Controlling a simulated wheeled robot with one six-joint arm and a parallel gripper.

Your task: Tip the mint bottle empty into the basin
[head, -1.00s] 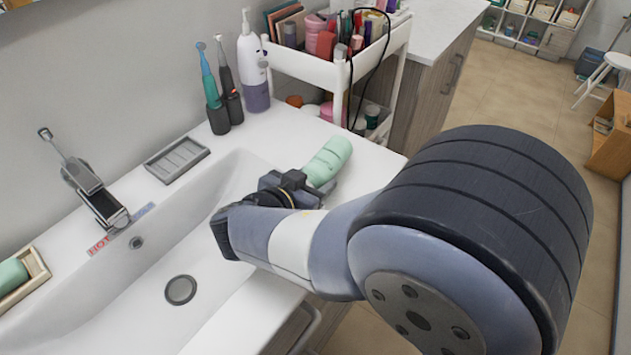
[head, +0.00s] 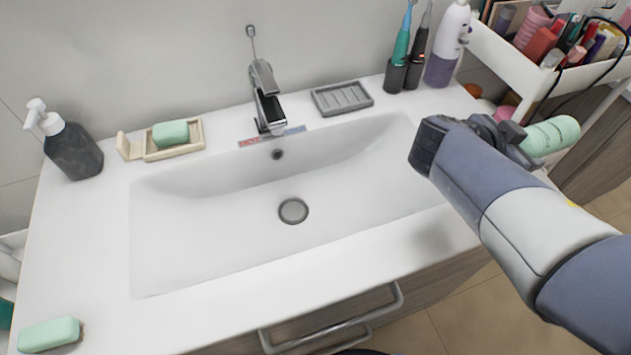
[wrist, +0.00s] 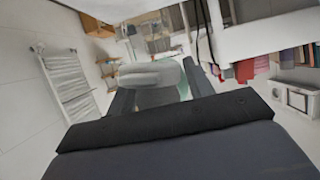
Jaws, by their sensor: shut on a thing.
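The mint bottle (head: 550,136) is a pale green ribbed cylinder lying on its side in the air at the right end of the counter. My gripper (head: 520,138) is shut on it and hides one end of it. In the wrist view the bottle (wrist: 150,77) shows as a pale rounded shape between the two dark fingers of my gripper (wrist: 155,95). The white basin (head: 360,240), with a round grey drain (head: 293,211), is to the left of the bottle and fills the middle of the head view. The bottle is apart from the basin and outside it.
A chrome faucet (head: 268,100) stands behind the basin. Green soap (head: 170,133) sits in a dish, another green bar (head: 48,334) lies front left, and a dark pump bottle (head: 73,150) stands at left. Toothbrushes (head: 400,50) and a cosmetics cart (head: 500,50) are at back right.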

